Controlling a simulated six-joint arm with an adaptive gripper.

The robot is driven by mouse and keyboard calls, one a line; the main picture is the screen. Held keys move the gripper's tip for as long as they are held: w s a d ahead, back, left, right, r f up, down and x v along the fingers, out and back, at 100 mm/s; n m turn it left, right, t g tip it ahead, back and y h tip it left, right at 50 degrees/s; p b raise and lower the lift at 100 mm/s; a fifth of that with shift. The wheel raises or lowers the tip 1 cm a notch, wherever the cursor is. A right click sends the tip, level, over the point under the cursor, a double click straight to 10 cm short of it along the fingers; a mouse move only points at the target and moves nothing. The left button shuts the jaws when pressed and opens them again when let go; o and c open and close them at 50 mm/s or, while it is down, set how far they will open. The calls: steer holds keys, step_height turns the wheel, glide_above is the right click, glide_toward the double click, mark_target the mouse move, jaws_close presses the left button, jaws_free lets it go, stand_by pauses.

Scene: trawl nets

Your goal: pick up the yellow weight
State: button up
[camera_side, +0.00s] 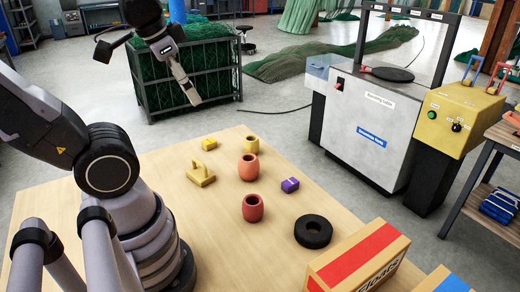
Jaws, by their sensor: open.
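A small bright yellow block (209,143) lies on the wooden table near its far edge. A duller yellow piece with a raised handle-like top (201,176) lies just in front of it. I cannot tell for sure which of these two is the yellow weight; the block has the same shape type as the purple block (290,185). My gripper (192,97) is raised well above the far side of the table, up and left of the yellow block, in front of the green net cage. It is open, apart from everything, and seems empty.
A yellow pot (250,144), an orange pot (248,167) and a red pot (252,208) stand right of the yellow pieces. A black ring (313,231) and a cardboard box (360,262) are nearer right. A grey machine (365,135) stands beyond the table. The table's left middle is clear.

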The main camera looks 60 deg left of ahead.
steer(key=w+a+f+m+g+y, duration=0.2)
steer(key=a+f+m+g+y, duration=0.4)
steer(key=a+m, duration=0.25)
steer(key=m+g+y, duration=0.4)
steer(key=m+y, duration=0.4)
steer(key=m, duration=1.2)
glide_above(201, 165)
steer(key=d, duration=0.4)
step_height(201, 165, down, 15)
steer(key=f+m+t, duration=0.2)
steer(key=f+m, duration=0.2)
steer(key=a+f+m+t, duration=0.1)
steer(key=f+m+t, duration=0.1)
steer(key=f+m, duration=0.3)
steer(key=f+m+t, duration=0.2)
steer(key=f+m, duration=0.2)
steer(key=shift+s+a+f+y, duration=0.1)
steer(key=shift+a+f+y, duration=0.1)
steer(key=shift+f+y, duration=0.2)
steer(key=shift+m, duration=0.25)
steer(key=shift+x, duration=2.45)
jaws_close()
